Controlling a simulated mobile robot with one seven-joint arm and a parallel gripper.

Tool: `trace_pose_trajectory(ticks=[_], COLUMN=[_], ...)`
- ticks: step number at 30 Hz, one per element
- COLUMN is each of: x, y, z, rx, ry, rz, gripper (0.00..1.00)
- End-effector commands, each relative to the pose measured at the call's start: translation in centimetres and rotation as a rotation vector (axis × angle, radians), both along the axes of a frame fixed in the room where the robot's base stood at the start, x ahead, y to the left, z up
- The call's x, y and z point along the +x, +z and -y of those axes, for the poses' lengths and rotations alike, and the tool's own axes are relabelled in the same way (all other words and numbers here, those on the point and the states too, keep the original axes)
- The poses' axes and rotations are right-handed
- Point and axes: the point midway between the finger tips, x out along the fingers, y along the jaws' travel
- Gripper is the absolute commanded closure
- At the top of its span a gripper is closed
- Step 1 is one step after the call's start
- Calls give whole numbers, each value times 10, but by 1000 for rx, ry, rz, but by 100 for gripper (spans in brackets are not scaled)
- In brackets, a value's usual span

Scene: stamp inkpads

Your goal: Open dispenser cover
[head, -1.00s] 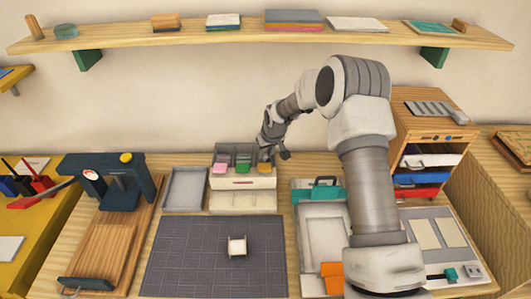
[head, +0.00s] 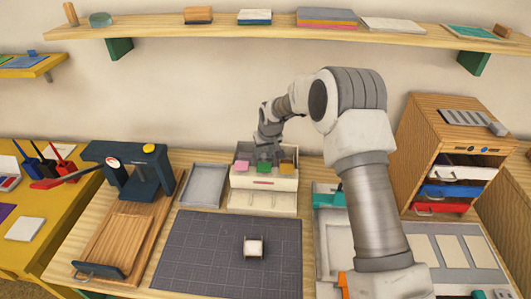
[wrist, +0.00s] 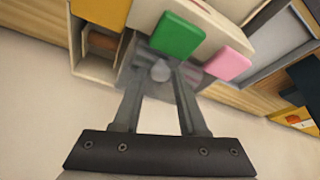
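The dispenser (head: 262,200) is a cream box standing at the back of the table. Pink (head: 241,165), green (head: 264,167) and orange (head: 286,166) pads show along its top. A grey see-through cover (head: 247,150) shows at the rear of the box; its exact angle is hard to tell. In the wrist view, the cover has a small round grey knob (wrist: 160,71) near the green pad (wrist: 178,36). My gripper (wrist: 160,78) is open, with its fingers apart on either side of the knob. Whether they touch it is unclear. In the head view, my arm partly hides the gripper.
A grey tray (head: 203,186) stands left of the dispenser, and a dark grid mat (head: 205,245) lies in front with a small white item (head: 254,247) on it. A blue press (head: 135,170) is at left. A wooden drawer cabinet (head: 425,145) stands at right.

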Motion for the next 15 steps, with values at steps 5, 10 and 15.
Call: trace_pose_trajectory(ticks=[5,10,15], x=[0,0,-3], y=[0,0,7], z=[0,0,1], rx=[0,0,0], ry=[0,0,0], rz=[0,0,0], gripper=[39,39,39])
